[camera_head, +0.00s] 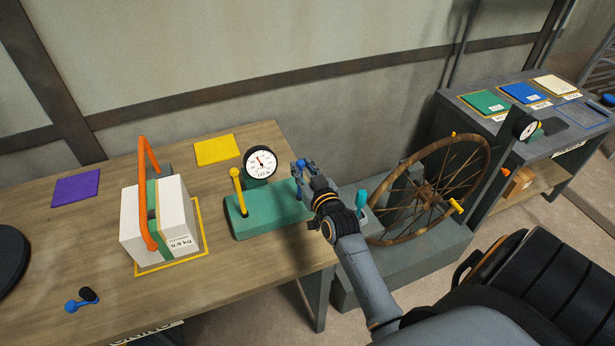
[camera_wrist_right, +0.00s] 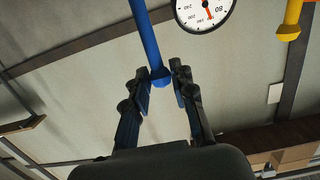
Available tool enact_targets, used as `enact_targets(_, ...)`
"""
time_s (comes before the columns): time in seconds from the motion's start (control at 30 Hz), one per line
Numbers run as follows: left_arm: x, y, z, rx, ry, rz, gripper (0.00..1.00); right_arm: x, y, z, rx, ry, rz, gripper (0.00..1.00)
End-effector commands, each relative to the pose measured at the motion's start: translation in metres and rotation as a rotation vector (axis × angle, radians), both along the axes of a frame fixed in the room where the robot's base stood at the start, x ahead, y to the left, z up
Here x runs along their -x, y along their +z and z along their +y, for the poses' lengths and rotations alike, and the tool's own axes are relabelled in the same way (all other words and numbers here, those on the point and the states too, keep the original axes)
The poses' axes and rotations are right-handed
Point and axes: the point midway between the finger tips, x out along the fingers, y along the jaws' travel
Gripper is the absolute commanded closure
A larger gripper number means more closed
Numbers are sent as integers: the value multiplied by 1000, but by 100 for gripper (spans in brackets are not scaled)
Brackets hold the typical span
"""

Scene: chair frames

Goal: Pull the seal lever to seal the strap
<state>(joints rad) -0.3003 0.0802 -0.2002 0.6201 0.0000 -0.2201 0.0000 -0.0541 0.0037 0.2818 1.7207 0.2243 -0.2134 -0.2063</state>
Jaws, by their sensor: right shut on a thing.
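A green tensioner base (camera_head: 262,216) stands on the wooden bench with a round dial gauge (camera_head: 260,163) on it. A yellow lever (camera_head: 237,190) rises at its left side; it also shows in the right wrist view (camera_wrist_right: 290,20). A blue lever (camera_wrist_right: 148,40) is at its right side, with its knobbed end between my right fingers. My right gripper (camera_head: 304,174) is shut on this blue lever; its fingers hide much of it in the head view. A white package (camera_head: 135,222) with a green strap (camera_head: 153,210) around it sits to the left. My left gripper is not in view.
An orange arch (camera_head: 141,155) spans the package. Purple (camera_head: 76,188) and yellow (camera_head: 217,150) pads and a small blue lever (camera_head: 75,306) are on the bench. A large spoked wheel (camera_head: 480,160) stands right of my arm, before a grey cabinet (camera_head: 450,110).

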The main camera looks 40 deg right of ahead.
Motion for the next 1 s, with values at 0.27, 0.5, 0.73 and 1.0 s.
enact_targets(0.27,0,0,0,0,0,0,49,-8,2,-2,0,0,-2,96)
enact_targets(0.5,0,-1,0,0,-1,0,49,-12,3,-3,1,0,-4,96)
enact_targets(0.73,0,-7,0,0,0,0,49,-33,1,-8,0,0,-5,95)
enact_targets(1.0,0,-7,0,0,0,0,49,-39,1,-10,1,0,-3,96)
